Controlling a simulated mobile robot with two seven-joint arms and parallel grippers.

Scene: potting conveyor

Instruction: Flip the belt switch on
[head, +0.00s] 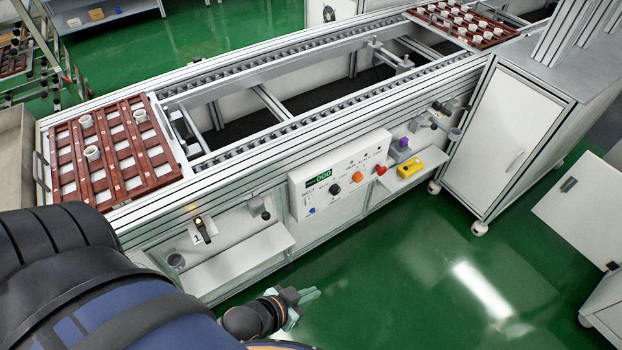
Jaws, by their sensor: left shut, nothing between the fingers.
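A white control panel (341,176) with a green-lit display, a black knob, an orange knob and a red button is on the front of the conveyor (232,190). A small switch unit (203,230) with a dark lever and a yellowish top sits on a plate marked 1, left of the panel. I cannot tell which control is the belt switch. My left gripper (308,296) is shut and empty, low over the green floor, below the panel and apart from it. My right gripper is out of view.
A red-brown tray (66,178) with several white cups lies at the conveyor's left end; another tray (460,44) is at the far end. A yellow box (410,168) sits on a ledge right of the panel. A white cabinet (513,140) stands at right. The floor in front is clear.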

